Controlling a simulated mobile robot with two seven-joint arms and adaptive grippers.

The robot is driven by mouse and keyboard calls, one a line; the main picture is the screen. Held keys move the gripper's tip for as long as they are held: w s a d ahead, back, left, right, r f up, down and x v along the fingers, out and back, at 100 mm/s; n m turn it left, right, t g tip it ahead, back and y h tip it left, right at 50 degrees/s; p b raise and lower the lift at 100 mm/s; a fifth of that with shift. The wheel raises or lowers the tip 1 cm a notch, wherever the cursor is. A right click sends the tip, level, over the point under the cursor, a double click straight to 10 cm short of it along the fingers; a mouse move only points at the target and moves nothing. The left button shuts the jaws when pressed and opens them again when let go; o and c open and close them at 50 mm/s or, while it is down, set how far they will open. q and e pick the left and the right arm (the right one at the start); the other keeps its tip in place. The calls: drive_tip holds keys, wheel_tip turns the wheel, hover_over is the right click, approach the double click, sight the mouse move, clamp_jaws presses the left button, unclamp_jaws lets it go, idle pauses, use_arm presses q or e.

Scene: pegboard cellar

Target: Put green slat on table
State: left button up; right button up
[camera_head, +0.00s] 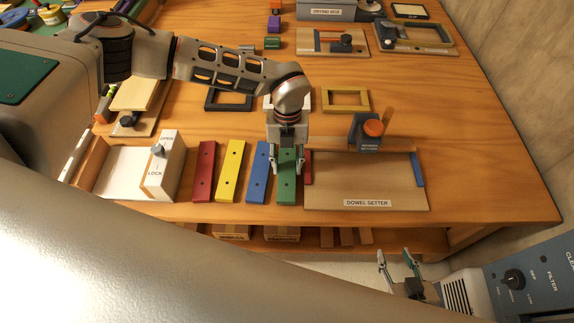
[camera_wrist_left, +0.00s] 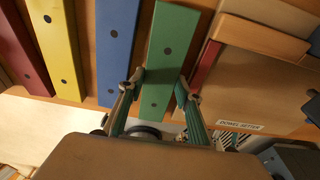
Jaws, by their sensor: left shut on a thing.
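The green slat (camera_head: 287,190) lies lengthwise at the right end of a row of coloured slats near the front edge of the wooden table (camera_head: 480,190). My left gripper (camera_head: 286,168) is over it, with one finger on each long side, shut on it. The left wrist view shows the green slat (camera_wrist_left: 168,55) between the two fingers (camera_wrist_left: 158,92). I cannot tell whether the slat rests on the table or is slightly raised. My right gripper (camera_head: 398,264) is open and empty, low beyond the table's front edge.
A blue slat (camera_head: 258,172), a yellow slat (camera_head: 230,172) and a red slat (camera_head: 204,172) lie to the left. The dowel setter board (camera_head: 340,185) is close on the right. A white lock box (camera_head: 165,165) stands further left. The table's right side is clear.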

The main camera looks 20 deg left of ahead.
sight(287, 162)
use_arm(q)
drive_tip(key=shift+f, duration=0.5)
drive_tip(key=shift+f, duration=0.1)
drive_tip(key=o, duration=0.9)
drive_tip(key=shift+c, duration=0.2)
wheel_tip(287, 162, up, 12)
drive_tip(key=w, duration=0.1)
drive_tip(key=shift+w+a, duration=0.3)
drive_tip(key=shift+w, duration=0.05)
